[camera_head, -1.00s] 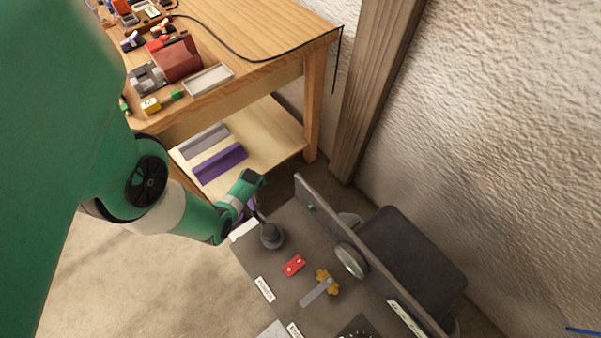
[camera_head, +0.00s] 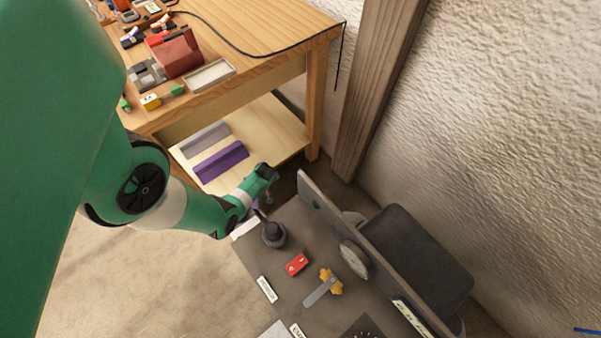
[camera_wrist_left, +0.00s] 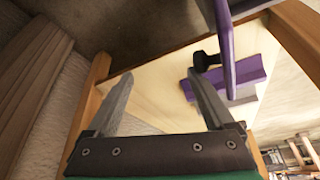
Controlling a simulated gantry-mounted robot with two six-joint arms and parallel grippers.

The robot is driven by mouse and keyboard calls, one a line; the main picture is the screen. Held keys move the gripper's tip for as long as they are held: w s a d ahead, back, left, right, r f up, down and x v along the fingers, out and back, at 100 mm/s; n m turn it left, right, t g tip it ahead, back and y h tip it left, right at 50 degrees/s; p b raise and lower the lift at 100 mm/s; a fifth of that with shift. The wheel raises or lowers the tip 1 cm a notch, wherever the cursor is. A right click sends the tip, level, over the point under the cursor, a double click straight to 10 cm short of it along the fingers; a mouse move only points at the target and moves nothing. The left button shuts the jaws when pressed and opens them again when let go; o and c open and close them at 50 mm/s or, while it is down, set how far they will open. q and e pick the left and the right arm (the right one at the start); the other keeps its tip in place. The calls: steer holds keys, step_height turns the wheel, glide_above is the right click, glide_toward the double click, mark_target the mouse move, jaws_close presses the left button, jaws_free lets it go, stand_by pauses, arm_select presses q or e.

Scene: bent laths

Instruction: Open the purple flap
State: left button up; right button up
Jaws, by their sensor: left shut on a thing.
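The purple flap (camera_wrist_left: 226,40) shows edge-on in the left wrist view, upright, with a black handle (camera_wrist_left: 206,61) at its left side. In the head view a small purple part of it (camera_head: 255,210) shows at the panel's far corner, mostly hidden by my arm. My left gripper (camera_wrist_left: 160,85) has its fingers at the handle; the right-hand fingertip meets it. The fingers look spread, and the grip itself is not clearly seen. In the head view the left gripper (camera_head: 266,192) is above the panel's far edge. My right gripper is not in view.
The dark panel (camera_head: 255,262) carries a black knob (camera_head: 274,235), a red block (camera_head: 297,264) and an orange-knobbed lever (camera_head: 331,283). An upright board (camera_head: 325,212) borders it on the right. A wooden shelf (camera_head: 270,135) behind holds purple (camera_head: 221,160) and grey bars (camera_head: 205,140).

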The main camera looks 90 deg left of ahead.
arm_select(q)
steer(key=w+a+b, duration=0.1)
steer(key=w+b, duration=0.1)
steer(key=w, duration=0.7)
steer(key=shift+w+r, duration=0.15)
steer(key=shift+w, duration=0.15)
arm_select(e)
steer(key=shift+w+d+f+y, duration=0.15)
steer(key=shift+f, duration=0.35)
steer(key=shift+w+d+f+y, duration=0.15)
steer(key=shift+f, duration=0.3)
arm_select(q)
steer(key=shift+r, duration=0.1)
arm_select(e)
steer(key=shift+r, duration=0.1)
arm_select(q)
steer(key=p+v, duration=0.7)
steer(key=p, duration=0.1)
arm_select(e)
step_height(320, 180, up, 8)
